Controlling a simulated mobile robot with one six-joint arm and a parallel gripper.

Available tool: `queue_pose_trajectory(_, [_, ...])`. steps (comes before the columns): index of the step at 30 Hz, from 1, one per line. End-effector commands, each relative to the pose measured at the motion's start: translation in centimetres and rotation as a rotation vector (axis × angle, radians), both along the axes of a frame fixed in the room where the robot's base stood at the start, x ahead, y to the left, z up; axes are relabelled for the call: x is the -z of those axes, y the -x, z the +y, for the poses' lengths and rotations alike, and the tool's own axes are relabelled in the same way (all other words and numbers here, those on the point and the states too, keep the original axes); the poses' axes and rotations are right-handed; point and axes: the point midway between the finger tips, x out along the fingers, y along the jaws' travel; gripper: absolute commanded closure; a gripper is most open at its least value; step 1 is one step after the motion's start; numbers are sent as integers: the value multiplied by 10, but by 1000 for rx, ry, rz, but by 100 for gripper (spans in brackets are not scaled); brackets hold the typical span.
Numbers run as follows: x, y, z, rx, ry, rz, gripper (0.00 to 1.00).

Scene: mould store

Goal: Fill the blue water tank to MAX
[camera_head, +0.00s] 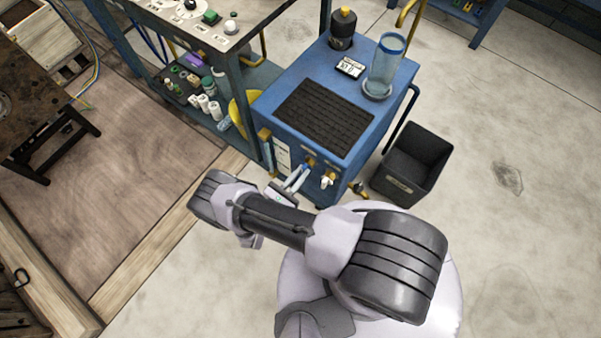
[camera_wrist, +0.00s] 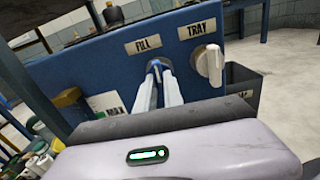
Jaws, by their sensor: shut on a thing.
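The blue water tank (camera_head: 345,155) is a blue cabinet with a dark ribbed mat on top. In the wrist view, its front (camera_wrist: 90,68) carries a FILL label (camera_wrist: 143,45) and a TRAY label (camera_wrist: 197,28). My gripper (camera_wrist: 158,72) is shut on the FILL valve handle under the FILL label; its fingers hide most of that handle. In the head view my gripper (camera_head: 303,172) reaches the tank's front. The white TRAY knob (camera_wrist: 210,64) is beside it, untouched. A panel marked MAX (camera_wrist: 113,110) is at the lower left, partly hidden; no water level is readable.
On the tank stand a dark bottle (camera_head: 342,30), a small label card (camera_head: 350,67) and a clear blue-rimmed cylinder (camera_head: 384,70). A black bin (camera_head: 412,163) stands to its right. A workbench (camera_head: 215,30) with shelved bottles is close on the left. The floor on the right is clear.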

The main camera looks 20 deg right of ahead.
Motion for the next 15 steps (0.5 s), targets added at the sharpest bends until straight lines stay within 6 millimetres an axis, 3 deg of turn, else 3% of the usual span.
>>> queue_pose_trajectory(15, [0, 0, 0, -1, 36, 52, 100])
